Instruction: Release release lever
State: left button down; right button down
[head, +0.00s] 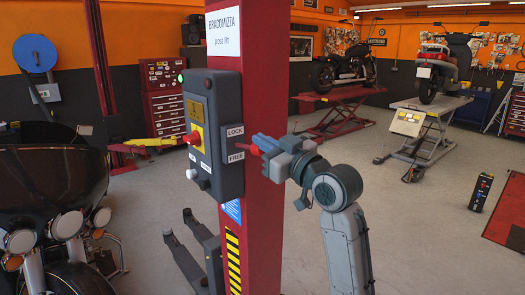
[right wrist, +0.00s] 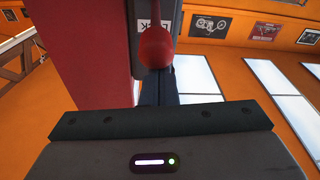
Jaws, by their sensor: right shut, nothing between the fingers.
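The release lever, with a red knob (head: 255,150), sticks out of the right side of the grey control box (head: 212,130) between the LOCK label (head: 235,131) and the FREE label (head: 236,156). In the right wrist view the red knob (right wrist: 155,46) is just beyond the fingers, with part of the LOCK label above it. My right gripper (head: 262,142) is shut and empty, right beside the knob. In its wrist view the fingers (right wrist: 158,88) end near the knob; whether they touch it I cannot tell. My left gripper is not in view.
The box is fixed to a red lift post (head: 258,230). A black motorcycle (head: 50,190) stands at the left. A red lift table (head: 335,112) and a scooter on a lift (head: 440,65) are behind. The floor right of the post is largely clear.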

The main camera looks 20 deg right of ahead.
notch_tip(320, 180, down, 7)
jog(key=t+y+b, duration=0.1)
jog(key=t+b, duration=0.3)
jog(key=b, duration=0.9)
jog(key=shift+s+y, duration=0.15)
jog(key=shift+y, duration=0.25)
jog(key=shift+f, duration=0.1)
